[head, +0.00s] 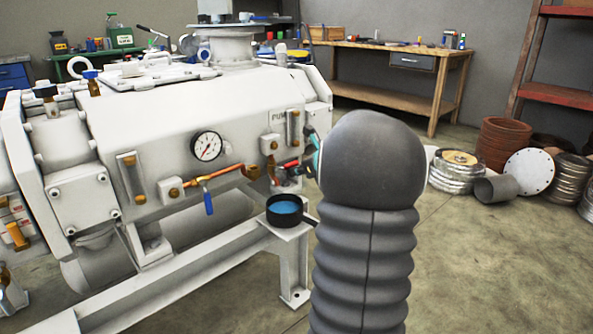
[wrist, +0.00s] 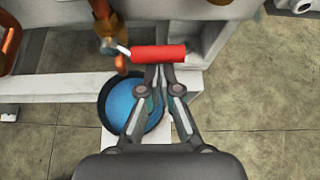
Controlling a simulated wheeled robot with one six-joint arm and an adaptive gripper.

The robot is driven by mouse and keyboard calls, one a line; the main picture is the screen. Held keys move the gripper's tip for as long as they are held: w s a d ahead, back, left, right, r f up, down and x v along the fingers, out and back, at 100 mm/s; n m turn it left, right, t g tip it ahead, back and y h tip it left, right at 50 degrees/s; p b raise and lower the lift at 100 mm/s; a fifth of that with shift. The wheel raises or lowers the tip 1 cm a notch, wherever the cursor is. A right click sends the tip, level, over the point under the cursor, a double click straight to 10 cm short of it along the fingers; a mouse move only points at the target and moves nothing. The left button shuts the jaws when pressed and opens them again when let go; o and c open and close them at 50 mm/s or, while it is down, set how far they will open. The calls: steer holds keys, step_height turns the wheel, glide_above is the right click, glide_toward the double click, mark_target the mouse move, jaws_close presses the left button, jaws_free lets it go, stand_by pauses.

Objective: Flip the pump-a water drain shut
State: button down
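A red valve handle (wrist: 158,54) lies crosswise in the wrist view, with a pale lever running left to a brass fitting (wrist: 108,28). My gripper (wrist: 159,70) has its two fingertips close together at the handle's lower side. The handle runs across both tips rather than between them; I cannot tell whether they touch. In the head view the red handle (head: 289,163) shows at the right end of the white pump (head: 130,110), beside my arm's grey cover. My gripper (head: 312,148) is mostly hidden there.
A black cup of blue liquid (head: 285,209) sits on the pump's white frame below the valve. A blue-handled valve (head: 208,203) hangs left of it, under a round gauge (head: 206,146). Metal coils (head: 455,171) and a wooden workbench (head: 400,59) stand farther right, with open floor between.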

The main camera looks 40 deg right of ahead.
steer(key=shift+w+r, duration=0.1)
steer(key=shift+r, duration=0.85)
steer(key=f+b, duration=0.1)
steer(key=f, duration=0.1)
steer(key=s+f+b, duration=0.1)
steer(key=f, duration=0.2)
steer(key=shift+s+d+f+b, duration=0.1)
steer(key=shift+s+f+b, duration=0.1)
steer(key=shift+b, duration=0.2)
steer(key=p+v, duration=0.2)
steer(key=v, duration=0.7)
steer(key=shift+s, duration=0.25)
